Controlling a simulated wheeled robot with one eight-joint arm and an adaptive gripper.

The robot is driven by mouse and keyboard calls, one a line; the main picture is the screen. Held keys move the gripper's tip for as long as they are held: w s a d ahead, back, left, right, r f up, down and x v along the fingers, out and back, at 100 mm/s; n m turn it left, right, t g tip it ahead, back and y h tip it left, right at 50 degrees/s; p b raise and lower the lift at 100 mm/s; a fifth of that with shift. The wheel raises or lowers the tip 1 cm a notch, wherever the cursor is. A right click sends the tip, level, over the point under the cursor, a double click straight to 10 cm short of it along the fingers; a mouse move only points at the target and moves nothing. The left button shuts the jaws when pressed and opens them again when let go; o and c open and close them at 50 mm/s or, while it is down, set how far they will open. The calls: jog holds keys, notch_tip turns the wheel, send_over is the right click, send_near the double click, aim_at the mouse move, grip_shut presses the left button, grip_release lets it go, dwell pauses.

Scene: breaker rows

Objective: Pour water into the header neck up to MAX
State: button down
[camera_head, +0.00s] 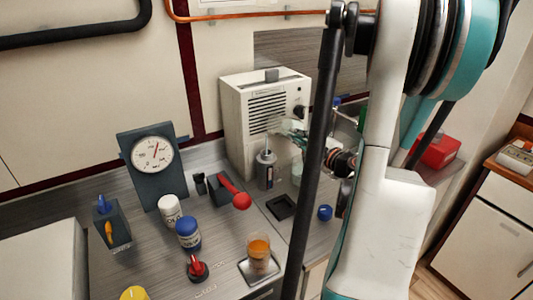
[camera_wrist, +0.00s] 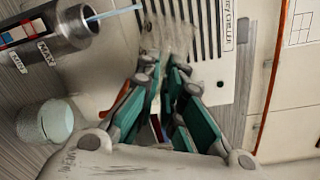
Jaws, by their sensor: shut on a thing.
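The header neck is a grey metal cylinder (camera_head: 265,170) in front of the white cabinet. In the wrist view the neck (camera_wrist: 62,32) lies sideways, with a MAX label and a red and blue gauge strip. A thin pale blue stream (camera_wrist: 115,13) runs into its mouth. My gripper (camera_head: 300,136) is shut on a clear vessel (camera_head: 284,125), tilted above the neck. In the wrist view the teal fingers of my gripper (camera_wrist: 168,75) close around the see-through vessel (camera_wrist: 172,38). Its water level is unclear, and the level against MAX cannot be read.
The white vented cabinet (camera_head: 262,112) stands behind the neck. A clear glass jar (camera_wrist: 58,120) stands beside the neck. A pressure gauge (camera_head: 153,155) is at left.

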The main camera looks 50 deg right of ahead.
jog(key=shift+a+f+n+b, duration=0.1)
jog(key=shift+f+n+b, duration=0.25)
jog(key=shift+n, duration=0.25)
dwell(2.0)
jog(key=shift+w+a+f+n+t+h+b, duration=0.25)
jog(key=shift+a+f+n+t+b, duration=0.25)
jog(key=shift+n, duration=0.5)
dwell(2.6)
jog(key=m, duration=0.2)
jog(key=d+r+m+y+p, duration=0.1)
jog(key=shift+s+d+m+t, duration=0.1)
jog(key=shift+s+m+t, duration=0.25)
jog(key=shift+m+t, duration=0.05)
